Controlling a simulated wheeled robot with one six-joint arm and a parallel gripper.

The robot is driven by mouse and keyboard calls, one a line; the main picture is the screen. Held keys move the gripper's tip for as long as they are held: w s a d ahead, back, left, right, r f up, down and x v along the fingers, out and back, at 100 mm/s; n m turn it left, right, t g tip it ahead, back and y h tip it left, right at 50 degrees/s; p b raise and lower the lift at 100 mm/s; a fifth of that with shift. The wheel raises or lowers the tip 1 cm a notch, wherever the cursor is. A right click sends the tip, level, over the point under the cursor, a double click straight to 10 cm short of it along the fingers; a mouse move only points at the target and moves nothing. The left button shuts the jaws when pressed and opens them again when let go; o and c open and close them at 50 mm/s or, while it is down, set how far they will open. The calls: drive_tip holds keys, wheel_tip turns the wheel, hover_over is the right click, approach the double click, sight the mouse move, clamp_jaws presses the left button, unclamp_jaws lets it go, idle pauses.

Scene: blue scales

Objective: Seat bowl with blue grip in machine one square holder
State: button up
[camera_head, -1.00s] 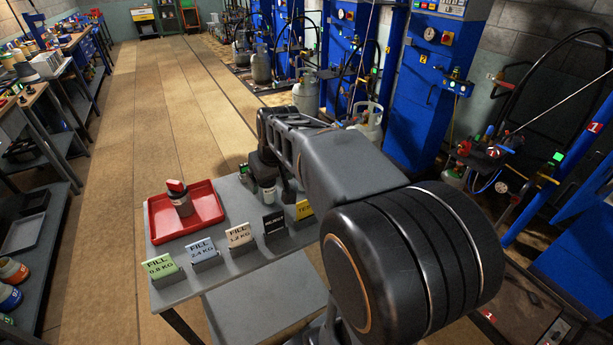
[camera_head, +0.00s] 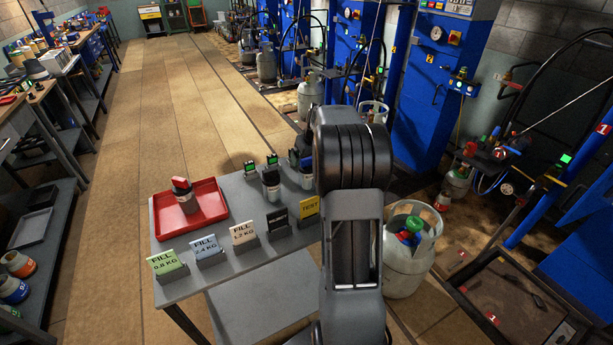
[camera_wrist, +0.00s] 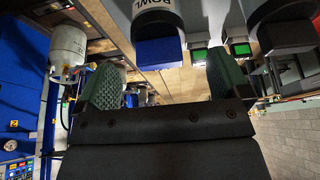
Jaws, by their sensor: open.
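The bowl with blue grip (camera_wrist: 158,52) shows in the wrist view, its blue end between my fingers' lines and a little beyond the tips. In the head view a bowl (camera_head: 306,178) on the grey table, partly hidden by my arm, looks like the same one. Red number 1 tags (camera_head: 602,129) mark the machine at the right. I cannot make out its square holder.
A red tray (camera_head: 220,208) holds a red-topped container (camera_head: 184,196). Fill cards (camera_head: 205,248) line the table's front. A gas cylinder (camera_head: 405,265) stands right of my arm. Floor at left is clear.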

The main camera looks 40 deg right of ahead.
sight(306, 164)
drive_tip(key=shift+p+x, duration=0.45)
drive_tip(key=shift+x, duration=2.4)
drive_tip(key=shift+c, duration=0.3)
drive_tip(key=c, duration=1.1)
